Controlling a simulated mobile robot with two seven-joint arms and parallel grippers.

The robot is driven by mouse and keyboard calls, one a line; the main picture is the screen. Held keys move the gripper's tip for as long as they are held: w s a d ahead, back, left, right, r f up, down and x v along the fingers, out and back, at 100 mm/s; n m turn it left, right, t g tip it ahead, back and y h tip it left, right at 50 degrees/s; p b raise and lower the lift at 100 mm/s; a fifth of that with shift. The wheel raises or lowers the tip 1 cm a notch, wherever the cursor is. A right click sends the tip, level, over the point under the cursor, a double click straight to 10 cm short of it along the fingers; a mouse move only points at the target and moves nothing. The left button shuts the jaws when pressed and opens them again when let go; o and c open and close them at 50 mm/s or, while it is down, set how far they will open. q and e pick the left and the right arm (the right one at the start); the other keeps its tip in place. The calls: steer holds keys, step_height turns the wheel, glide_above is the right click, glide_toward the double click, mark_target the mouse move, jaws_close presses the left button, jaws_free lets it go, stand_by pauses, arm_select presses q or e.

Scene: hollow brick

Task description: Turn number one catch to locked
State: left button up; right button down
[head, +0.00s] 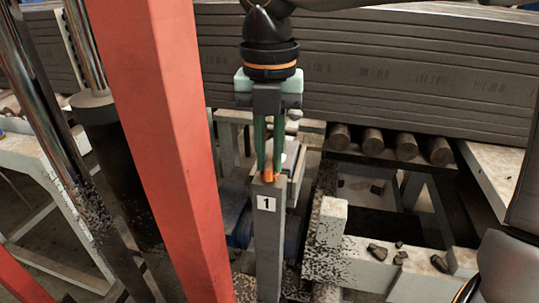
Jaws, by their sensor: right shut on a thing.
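The number one catch (268,177) is a small orange piece on top of a grey post (268,240). The post carries a white label with a black 1 (266,204). My right gripper (268,170) points straight down over the post, its green fingers shut on the orange catch. The fingers hide much of the catch, so I cannot tell which way it is turned. My left gripper is not in view.
A red beam (165,140) slants down just left of the post. Stacked grey slabs (400,65) stand behind, above several rollers (390,142). Broken brick bits (400,255) lie on a pale ledge at the right.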

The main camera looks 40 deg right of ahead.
mark_target(269, 159)
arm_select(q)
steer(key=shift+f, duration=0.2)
arm_select(e)
steer(key=shift+m, duration=0.8)
steer(key=c, duration=0.9)
jaws_free()
arm_select(q)
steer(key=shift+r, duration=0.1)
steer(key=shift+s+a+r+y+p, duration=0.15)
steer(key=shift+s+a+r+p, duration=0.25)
steer(key=shift+p, duration=0.35)
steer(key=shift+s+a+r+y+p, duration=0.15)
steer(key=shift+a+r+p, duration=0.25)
steer(key=shift+p, duration=0.3)
arm_select(e)
steer(key=shift+r, duration=6.25)
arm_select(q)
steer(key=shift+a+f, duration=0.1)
